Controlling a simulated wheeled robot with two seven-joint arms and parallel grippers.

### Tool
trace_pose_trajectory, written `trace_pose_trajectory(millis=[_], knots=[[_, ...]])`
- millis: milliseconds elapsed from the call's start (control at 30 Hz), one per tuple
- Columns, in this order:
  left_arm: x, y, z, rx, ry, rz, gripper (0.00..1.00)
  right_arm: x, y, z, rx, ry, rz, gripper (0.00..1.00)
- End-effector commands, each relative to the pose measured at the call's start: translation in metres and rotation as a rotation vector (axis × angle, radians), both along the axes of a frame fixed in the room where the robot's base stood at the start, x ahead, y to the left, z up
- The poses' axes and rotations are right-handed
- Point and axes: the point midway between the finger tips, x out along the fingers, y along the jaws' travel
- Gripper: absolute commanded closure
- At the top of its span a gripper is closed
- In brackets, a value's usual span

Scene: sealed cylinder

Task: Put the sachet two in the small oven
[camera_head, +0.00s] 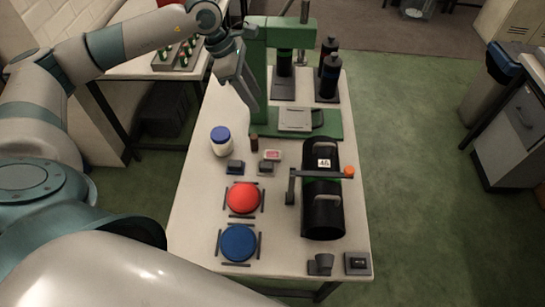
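My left gripper (247,92) hangs over the far left part of the white table, beside the green press. Its fingers point down and look close together; I cannot tell whether they are shut, and I see nothing clearly held. My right gripper is not in view. Small items lie mid-table: a dark blue-topped block (235,167), a grey block (266,168) and a red-and-white piece (272,155). I cannot tell which, if any, is sachet two. A black drum-like unit (323,215) with a white label stands at the right; I cannot tell whether it is the small oven.
The green press (325,124) and black bottles (329,75) stand at the table's far end. A white jar (221,146) with a blue lid, a red disc (243,198) and a blue disc (238,243) are on the left. Green floor lies right of the table.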

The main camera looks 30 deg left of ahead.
Motion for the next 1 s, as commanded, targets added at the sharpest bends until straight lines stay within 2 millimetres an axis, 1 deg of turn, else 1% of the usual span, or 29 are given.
trace_pose_trajectory(millis=[33,100,233,500,667,1000], knots=[[0.000,0.000,-0.009,0.000,0.000,0.000,0.62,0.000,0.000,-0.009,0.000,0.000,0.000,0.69],[0.000,0.000,-0.014,0.000,0.000,0.000,0.62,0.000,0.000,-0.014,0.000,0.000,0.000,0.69],[0.000,0.000,-0.031,0.000,0.001,0.000,0.62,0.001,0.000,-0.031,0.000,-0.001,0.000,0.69],[0.000,0.000,-0.072,0.000,0.000,0.000,0.62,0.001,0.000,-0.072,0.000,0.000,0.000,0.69],[0.000,0.000,-0.081,0.000,0.000,0.000,0.62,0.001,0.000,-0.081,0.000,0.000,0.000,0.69],[0.000,0.000,-0.080,0.000,0.000,0.000,0.62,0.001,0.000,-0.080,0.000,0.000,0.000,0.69]])
